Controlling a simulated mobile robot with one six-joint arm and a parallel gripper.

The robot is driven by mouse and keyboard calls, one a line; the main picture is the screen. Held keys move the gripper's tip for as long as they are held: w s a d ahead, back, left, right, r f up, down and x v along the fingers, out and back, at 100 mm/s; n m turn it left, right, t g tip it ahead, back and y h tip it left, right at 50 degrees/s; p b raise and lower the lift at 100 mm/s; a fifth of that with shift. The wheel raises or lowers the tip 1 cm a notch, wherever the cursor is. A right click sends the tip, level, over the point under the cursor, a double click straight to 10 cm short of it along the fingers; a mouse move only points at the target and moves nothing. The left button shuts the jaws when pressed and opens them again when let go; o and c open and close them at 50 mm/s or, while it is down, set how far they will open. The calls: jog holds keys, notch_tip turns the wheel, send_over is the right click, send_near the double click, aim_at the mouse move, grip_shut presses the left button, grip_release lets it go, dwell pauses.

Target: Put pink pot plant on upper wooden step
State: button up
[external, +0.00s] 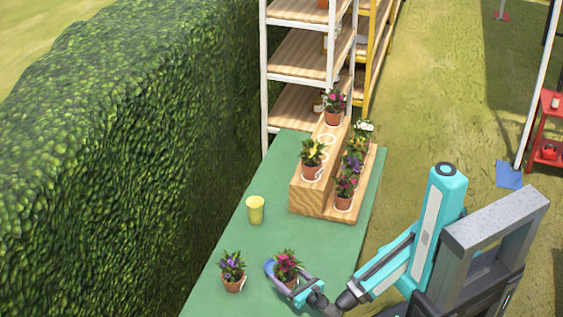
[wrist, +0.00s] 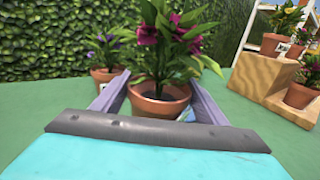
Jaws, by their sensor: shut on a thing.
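A pink-flowered pot plant (external: 286,267) in a terracotta pot is at the front of the green table. My gripper (external: 282,283) is shut around its pot, and in the wrist view the pink pot plant (wrist: 160,100) stands upright between the two fingers. I cannot tell whether the pot still touches the table. The wooden step stand (external: 308,200) is farther back. Its upper step holds a yellow-flowered plant (external: 312,157) near the front end and another pink plant (external: 333,107) at the back end. White rings mark the upper step between them.
A purple-flowered plant (external: 232,270) stands just left of my gripper. A yellow cup (external: 255,210) stands left of the step stand. The lower step holds several plants, including a pink one (external: 345,188). Shelves (external: 305,55) and a hedge (external: 120,150) border the table.

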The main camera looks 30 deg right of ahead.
aim_at(275, 275)
jog(key=shift+w+a+f+b, duration=0.2)
jog(key=shift+w+a+b, duration=0.15)
jog(key=shift+a+b, duration=0.5)
jog(key=a+b, duration=0.1)
jog(key=b, duration=0.5)
jog(key=shift+w+a+f, duration=0.1)
jog(key=shift+w+a, duration=0.05)
jog(key=shift+w, duration=0.25)
jog(key=shift+w+a+b, duration=0.2)
jog(key=shift+a+b, duration=0.05)
jog(key=shift+b, duration=0.6)
jog(key=shift+w+a, duration=0.25)
jog(key=shift+a, duration=0.35)
jog(key=shift+w+a+f+p, duration=0.2)
jog(key=shift+a+f+p, duration=0.1)
jog(key=shift+f, duration=0.55)
jog(key=shift+w+a+f+p, duration=0.15)
jog(key=shift+a+f, duration=0.1)
jog(key=shift+f, duration=0.6)
